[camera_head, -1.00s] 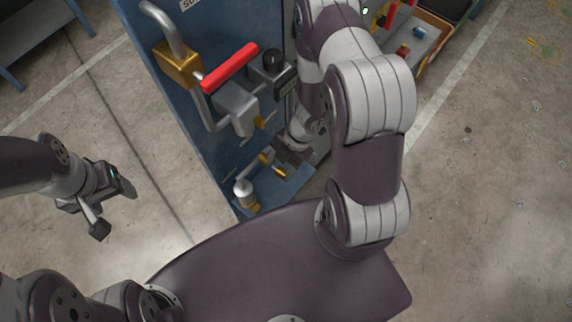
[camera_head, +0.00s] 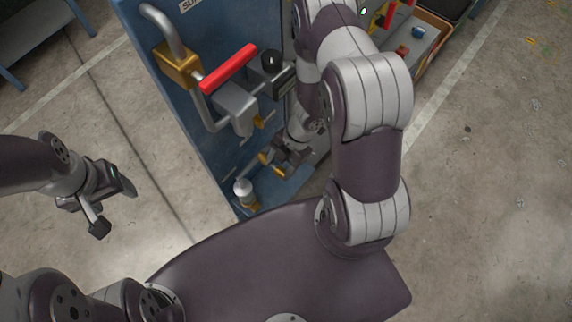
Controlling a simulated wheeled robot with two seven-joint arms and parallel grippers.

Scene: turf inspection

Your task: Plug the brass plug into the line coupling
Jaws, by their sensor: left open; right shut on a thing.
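My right gripper (camera_head: 279,161) is low in front of the blue panel, shut on a small brass piece (camera_head: 280,172), which looks like the brass plug. The fingers and wrist hide part of it. Another brass fitting (camera_head: 264,158), which looks like the line coupling, sits just left of the fingers at the end of a short pipe. I cannot tell whether the two brass parts touch. My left gripper (camera_head: 115,208) is open and empty over the floor at the left, well away from the panel.
The blue panel (camera_head: 185,115) carries a red-handled lever (camera_head: 229,68), a brass block (camera_head: 177,65), grey pipes and a black knob (camera_head: 271,60). A silver cylinder (camera_head: 243,187) stands at the panel's foot. A tray of parts (camera_head: 415,47) is behind my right arm.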

